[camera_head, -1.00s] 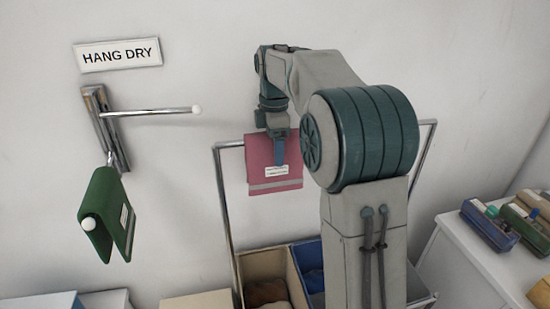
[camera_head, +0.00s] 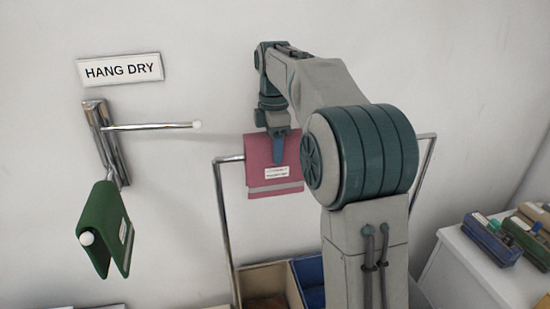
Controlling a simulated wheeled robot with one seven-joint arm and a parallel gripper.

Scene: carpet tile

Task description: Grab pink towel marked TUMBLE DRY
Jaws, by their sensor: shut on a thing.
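The pink towel (camera_head: 260,168) hangs folded in front of the wall, with a pale stripe near its lower edge. Its small white label (camera_head: 277,172) carries print too small to read. My gripper (camera_head: 279,150) points down and is shut on the towel's upper part. The towel's top edge stands above the line of the metal rail (camera_head: 229,158), which passes behind it. Whether the towel still touches the rail cannot be told. My arm hides the area to the towel's right.
A green towel (camera_head: 105,225) hangs at left below a chrome wall arm (camera_head: 160,126) and the HANG DRY sign (camera_head: 120,69). Tan (camera_head: 265,281) and blue (camera_head: 310,272) bins stand below. A white surface (camera_head: 455,262) at right holds several small items.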

